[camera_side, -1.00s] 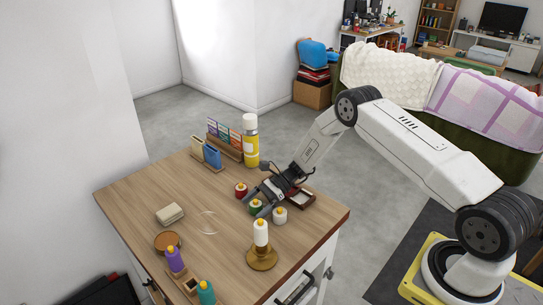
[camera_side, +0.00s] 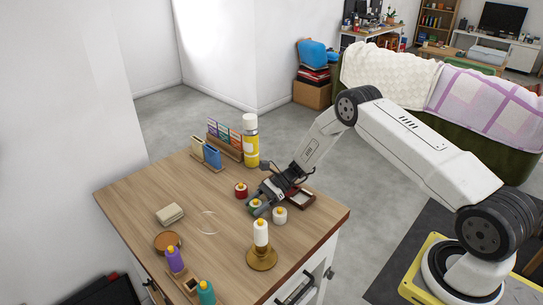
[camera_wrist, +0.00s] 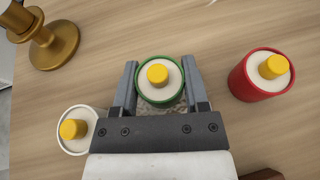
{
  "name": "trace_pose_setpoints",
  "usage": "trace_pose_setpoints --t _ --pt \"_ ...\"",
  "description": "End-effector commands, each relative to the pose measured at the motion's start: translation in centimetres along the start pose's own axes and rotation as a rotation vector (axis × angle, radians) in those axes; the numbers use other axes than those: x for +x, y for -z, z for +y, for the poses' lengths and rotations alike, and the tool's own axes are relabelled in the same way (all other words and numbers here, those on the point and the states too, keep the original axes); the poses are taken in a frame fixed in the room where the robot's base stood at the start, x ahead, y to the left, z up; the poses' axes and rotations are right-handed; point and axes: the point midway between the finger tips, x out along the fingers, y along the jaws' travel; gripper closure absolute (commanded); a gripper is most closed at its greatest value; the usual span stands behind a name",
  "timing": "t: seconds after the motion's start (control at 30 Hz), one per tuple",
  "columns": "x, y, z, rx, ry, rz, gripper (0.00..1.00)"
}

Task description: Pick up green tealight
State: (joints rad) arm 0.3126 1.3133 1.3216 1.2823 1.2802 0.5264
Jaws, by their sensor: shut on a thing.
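The green tealight (camera_wrist: 145,92) has a white top and a yellow flame piece. It stands upright between the two fingers of my gripper (camera_wrist: 158,80) in the wrist view. The fingers are shut on its sides. In the side view the green tealight (camera_side: 255,204) is partly hidden by my gripper (camera_side: 259,204), low over the cabinet top. The red tealight (camera_wrist: 262,76) stands to the right in the wrist view, and the white tealight (camera_wrist: 76,142) stands to the left, close outside the left finger.
A brass candlestick (camera_side: 262,258) with a white candle (camera_side: 260,232) stands near the cabinet's front edge. A yellow spray can (camera_side: 250,150) and card holders (camera_side: 208,154) stand at the back. The middle left of the top (camera_side: 150,190) is fairly clear.

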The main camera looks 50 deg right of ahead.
Motion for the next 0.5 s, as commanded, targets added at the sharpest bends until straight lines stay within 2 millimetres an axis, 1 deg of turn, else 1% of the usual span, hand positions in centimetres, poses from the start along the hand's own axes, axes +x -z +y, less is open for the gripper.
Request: trace_pose_setpoints --t 0.27,0.47,0.5 --pt "-0.5 -1.1 0.0 0.0 0.0 0.0 1.0" --pt "-1.3 -3.1 0.0 -0.001 0.0 0.0 1.0" --pt "-1.4 -3.3 0.3 0.001 -0.001 0.0 1.0"
